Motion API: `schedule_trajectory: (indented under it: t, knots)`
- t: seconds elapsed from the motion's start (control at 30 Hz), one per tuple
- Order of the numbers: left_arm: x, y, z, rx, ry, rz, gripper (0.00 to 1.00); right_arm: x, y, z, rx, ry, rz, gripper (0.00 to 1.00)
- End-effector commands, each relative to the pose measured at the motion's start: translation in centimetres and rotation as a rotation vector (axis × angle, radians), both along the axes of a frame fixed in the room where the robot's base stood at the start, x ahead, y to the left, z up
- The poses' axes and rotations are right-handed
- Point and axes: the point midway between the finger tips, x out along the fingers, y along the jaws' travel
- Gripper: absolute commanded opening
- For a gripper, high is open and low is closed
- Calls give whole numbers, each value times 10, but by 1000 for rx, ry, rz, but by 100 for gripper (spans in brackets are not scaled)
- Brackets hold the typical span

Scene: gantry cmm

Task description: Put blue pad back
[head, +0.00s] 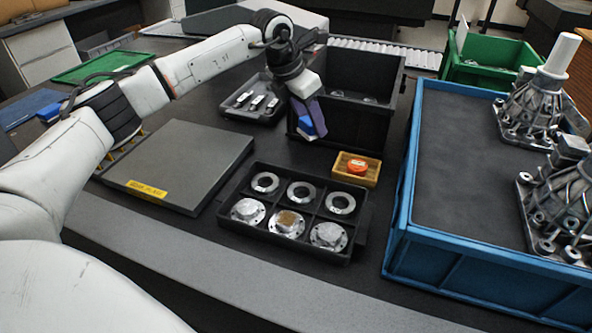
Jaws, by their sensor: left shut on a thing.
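My left gripper (311,121) hangs in the upper middle of the head view, in front of the black bin. It is shut on a small bright blue pad (306,126), partly hidden by the fingers. The pad is held above the table, left of and higher in the picture than a small yellow-tan tray (344,172). An orange round piece (358,166) lies in that tray. My right gripper is not in view.
A black bin (374,122) stands behind the gripper. A black divided tray (230,217) with several metal flanges is in front. A large blue crate (402,215) with metal castings is at right. A grey plate (185,160) lies left; a dark tray (235,111) is behind.

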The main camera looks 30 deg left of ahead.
Motion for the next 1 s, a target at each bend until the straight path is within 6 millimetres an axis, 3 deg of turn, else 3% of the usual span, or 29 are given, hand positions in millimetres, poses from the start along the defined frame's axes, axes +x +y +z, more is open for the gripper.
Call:
schedule_trajectory:
  t: [0.1,0.3,0.43,0.63,1.0]
  knots:
    - [14,24,-15,-3,-1,260,19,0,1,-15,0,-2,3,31]
    - [25,52,-23,-3,0,535,19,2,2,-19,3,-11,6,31]
    - [26,58,-36,-2,3,590,19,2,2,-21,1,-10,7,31]
    - [26,59,-73,-2,4,593,19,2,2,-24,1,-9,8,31]
    - [26,58,-112,-2,4,591,19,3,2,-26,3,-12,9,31]
